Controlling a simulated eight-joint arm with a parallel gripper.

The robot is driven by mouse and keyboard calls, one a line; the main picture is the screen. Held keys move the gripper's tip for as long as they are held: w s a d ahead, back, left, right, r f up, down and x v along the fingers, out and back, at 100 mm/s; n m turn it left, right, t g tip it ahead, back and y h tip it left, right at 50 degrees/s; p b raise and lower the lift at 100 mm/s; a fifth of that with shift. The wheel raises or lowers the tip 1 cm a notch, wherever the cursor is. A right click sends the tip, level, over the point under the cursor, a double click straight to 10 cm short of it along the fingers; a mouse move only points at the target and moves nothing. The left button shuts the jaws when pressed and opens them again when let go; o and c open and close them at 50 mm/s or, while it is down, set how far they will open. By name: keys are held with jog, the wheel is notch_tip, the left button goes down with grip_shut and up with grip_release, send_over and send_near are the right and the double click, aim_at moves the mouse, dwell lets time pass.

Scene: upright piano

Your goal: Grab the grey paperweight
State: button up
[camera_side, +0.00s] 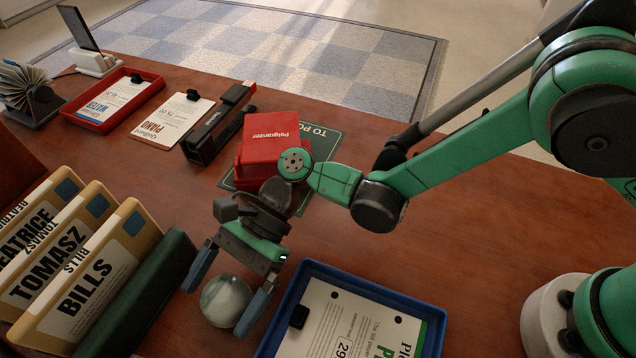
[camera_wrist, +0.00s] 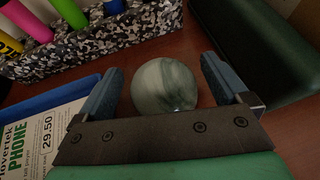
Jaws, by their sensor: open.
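The grey paperweight (camera_side: 226,300) is a round, marbled grey-green ball on the brown desk. It sits between the blue tray and the dark green box-like object. My gripper (camera_side: 224,297) is open, with one blue finger on each side of the ball. In the wrist view the paperweight (camera_wrist: 164,84) shows between the two fingers of my gripper (camera_wrist: 166,88), with a gap visible on both sides. Its lower edge is hidden behind the gripper body there. I cannot tell how high the fingertips are above the desk.
A blue tray (camera_side: 424,350) with papers lies right of the ball. A dark green object (camera_side: 150,285) and upright folders (camera_side: 85,275) stand left. A speckled holder (camera_wrist: 110,40) with coloured markers is beyond the ball. A red box (camera_side: 268,140) lies behind. Bare desk (camera_side: 440,260) shows at right.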

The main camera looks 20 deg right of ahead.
jog(key=shift+x, duration=0.9)
grip_shut()
jog(key=shift+r, duration=0.1)
